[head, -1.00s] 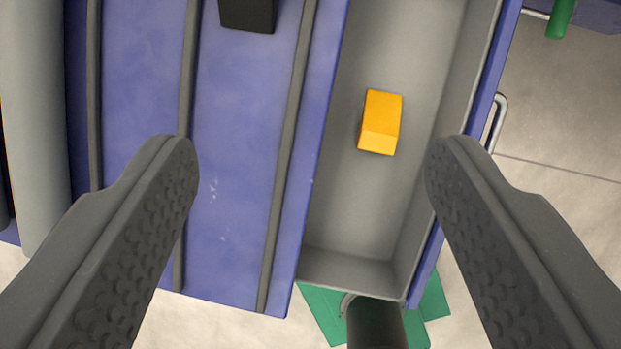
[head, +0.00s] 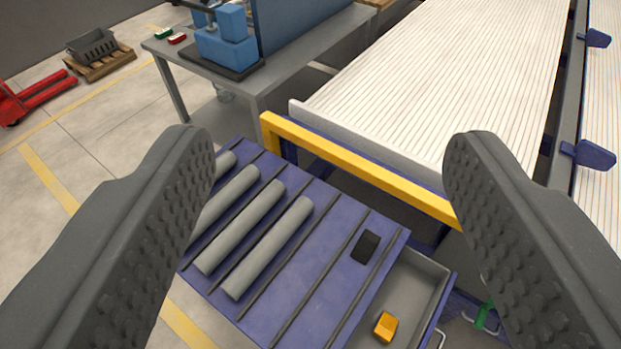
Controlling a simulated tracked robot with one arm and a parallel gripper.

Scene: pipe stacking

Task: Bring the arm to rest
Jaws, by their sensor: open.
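My gripper (head: 328,190) is open and empty, with its two dark ridged fingers wide apart on the left and right of the head view. It is raised above the blue rack table (head: 318,262). Several grey pipes lie in the slots on the left part of the rack, one of them a pipe (head: 268,248) in full view. The leftmost pipe is partly hidden by my left finger. A black block (head: 366,246) sits on the right part of the rack. An orange block (head: 386,326) lies in the grey tray (head: 432,268) at the rack's right side.
A yellow rail (head: 360,170) runs behind the rack, with a wide bed of white slats (head: 440,80) beyond it. A grey workbench (head: 290,75) with a blue machine (head: 226,45) stands behind left. A red pallet jack (head: 35,95) and a pallet with a dark crate (head: 92,48) are far left.

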